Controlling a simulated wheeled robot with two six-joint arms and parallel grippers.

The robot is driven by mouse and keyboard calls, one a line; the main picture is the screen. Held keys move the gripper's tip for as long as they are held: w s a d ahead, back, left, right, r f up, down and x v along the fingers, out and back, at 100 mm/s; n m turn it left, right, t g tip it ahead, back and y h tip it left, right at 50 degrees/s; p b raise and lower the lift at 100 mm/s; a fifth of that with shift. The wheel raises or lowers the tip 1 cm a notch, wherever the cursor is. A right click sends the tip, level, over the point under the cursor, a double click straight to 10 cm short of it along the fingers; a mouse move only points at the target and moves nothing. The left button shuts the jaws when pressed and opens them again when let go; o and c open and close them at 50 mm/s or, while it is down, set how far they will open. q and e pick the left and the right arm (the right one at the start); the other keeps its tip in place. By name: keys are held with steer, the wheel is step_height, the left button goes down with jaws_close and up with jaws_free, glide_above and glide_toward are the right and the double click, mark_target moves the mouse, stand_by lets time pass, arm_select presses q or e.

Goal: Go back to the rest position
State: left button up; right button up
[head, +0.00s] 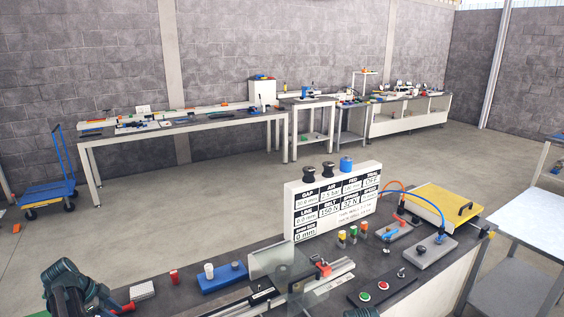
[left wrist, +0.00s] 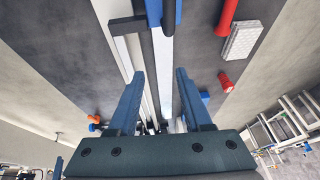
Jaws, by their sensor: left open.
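My left gripper (left wrist: 158,73) shows in the left wrist view with its two blue fingers apart and nothing between them. Beyond the fingers lie the pale rails of the strip feed rack, out of contact as far as I can tell. In the head view part of my left arm is at the bottom left corner, beside the dark bench top (head: 205,303). The rack's rail (head: 330,279) runs along the front of the bench, with a clear plate and a red clamp (head: 323,268) on it.
A white label board (head: 333,200) stands on the bench behind the rail. A blue block (head: 223,277), a red cylinder (head: 174,276) and a white ribbed block (head: 142,290) lie near my left arm. A yellow-lidded box (head: 440,204) is at the far right end. Open floor lies behind.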

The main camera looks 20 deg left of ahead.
arm_select(q)
steer(key=w+d+n+g, duration=0.1)
steer(key=w+d, duration=0.2)
steer(key=d, duration=0.7)
steer(key=w+d+f+g, duration=0.1)
steer(key=w+d, duration=0.2)
steer(key=d, duration=0.7)
steer(key=w+d+n+g, duration=0.1)
steer(key=w+d, duration=0.2)
steer(key=d, duration=0.8)
steer(key=s+d+n+y, duration=0.1)
steer(key=s+d, duration=0.2)
steer(key=d, duration=0.5)
steer(key=s+d+n+y, duration=0.1)
steer(key=s+d, duration=0.2)
steer(key=d, duration=0.6)
steer(key=s+d+n+g+y, duration=0.1)
steer(key=s+d, duration=0.2)
steer(key=d, duration=0.6)
steer(key=shift+d+f, duration=0.15)
steer(key=shift+f, duration=0.1)
